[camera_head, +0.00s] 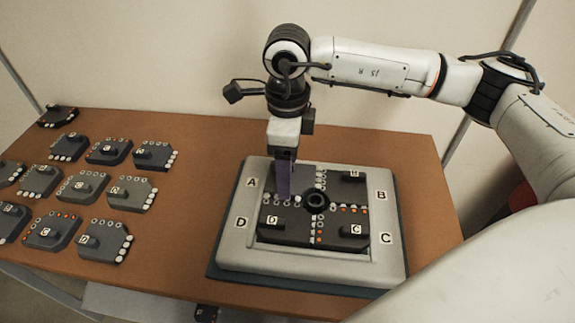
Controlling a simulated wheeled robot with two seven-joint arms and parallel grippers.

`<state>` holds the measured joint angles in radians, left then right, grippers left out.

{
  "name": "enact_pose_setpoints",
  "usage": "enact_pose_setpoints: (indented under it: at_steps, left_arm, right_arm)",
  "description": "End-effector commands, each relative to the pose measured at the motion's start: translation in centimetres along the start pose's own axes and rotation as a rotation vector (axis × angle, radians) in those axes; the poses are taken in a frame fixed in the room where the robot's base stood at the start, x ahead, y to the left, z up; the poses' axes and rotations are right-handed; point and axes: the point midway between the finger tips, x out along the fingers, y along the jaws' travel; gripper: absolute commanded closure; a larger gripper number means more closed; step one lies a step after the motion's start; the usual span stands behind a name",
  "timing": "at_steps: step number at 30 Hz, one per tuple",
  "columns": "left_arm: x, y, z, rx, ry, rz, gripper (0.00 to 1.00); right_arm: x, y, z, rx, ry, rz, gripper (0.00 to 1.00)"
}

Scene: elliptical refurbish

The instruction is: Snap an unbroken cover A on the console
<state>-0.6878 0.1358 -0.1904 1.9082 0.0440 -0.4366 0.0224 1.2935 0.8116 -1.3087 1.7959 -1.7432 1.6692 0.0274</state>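The grey console (232,230) sits on a dark base on the table, with corners marked A, B, C and D. Dark covers fill its D corner (285,232), C corner (345,238) and B corner (350,190). A dark plate (302,178) shows in the A corner, partly hidden by my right gripper (284,185). The gripper points straight down there, its purple fingers at the plate. The fingers overlap in this view, so their opening and any grip on a knob are hidden. My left gripper is not in view.
Several loose covers lie on the left of the brown table, among them one with orange buttons (52,231) and one apparently marked D (103,241). Most other labels are too small to read. Bare table (195,190) separates them from the console. A wall stands behind.

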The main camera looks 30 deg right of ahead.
Motion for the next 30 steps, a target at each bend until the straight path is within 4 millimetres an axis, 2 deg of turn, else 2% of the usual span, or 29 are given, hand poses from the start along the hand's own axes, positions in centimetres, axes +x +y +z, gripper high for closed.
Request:
enact_pose_setpoints:
  at_steps: [26,27,30]
  left_arm:
    - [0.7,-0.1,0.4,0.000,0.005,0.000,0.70]
    - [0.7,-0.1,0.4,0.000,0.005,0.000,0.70]
    - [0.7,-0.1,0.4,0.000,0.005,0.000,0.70]
  right_arm:
    - [1.1,0.1,0.0,0.000,0.002,0.001,0.60]
    - [1.1,0.1,0.0,0.000,0.002,0.001,0.32]
    - [1.2,0.1,-0.1,-0.001,0.003,0.002,0.15]
